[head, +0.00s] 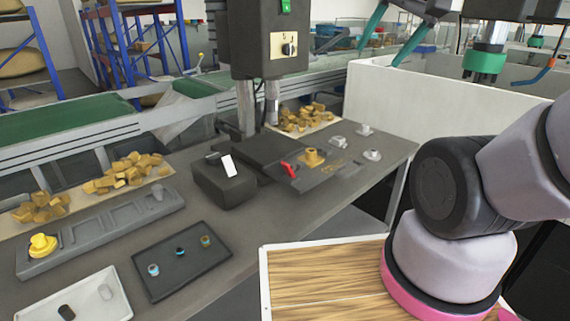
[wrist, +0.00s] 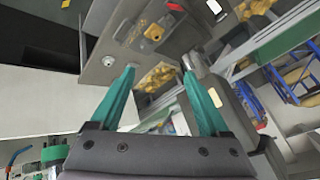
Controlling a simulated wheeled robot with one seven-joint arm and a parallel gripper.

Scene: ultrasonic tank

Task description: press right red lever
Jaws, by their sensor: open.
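A red lever (head: 289,170) sits on the dark fixture plate in the middle of the grey table, left of an orange-yellow round part (head: 313,158). In the wrist view a small red piece, likely the same lever (wrist: 176,7), shows at the top edge, beside the orange part (wrist: 153,33). I see only one red lever. My gripper (head: 381,52) has teal fingers and is at the upper right of the head view, above the white-walled tank and apart from the lever. In the wrist view its fingers (wrist: 158,71) are spread, with nothing between them.
A dark machine head (head: 262,40) stands above the table behind the lever. A black box with a white-tipped switch (head: 225,182) sits left of the lever. A white tank wall (head: 430,95) rises at right. Small grey parts (head: 372,155) lie on the table's right end.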

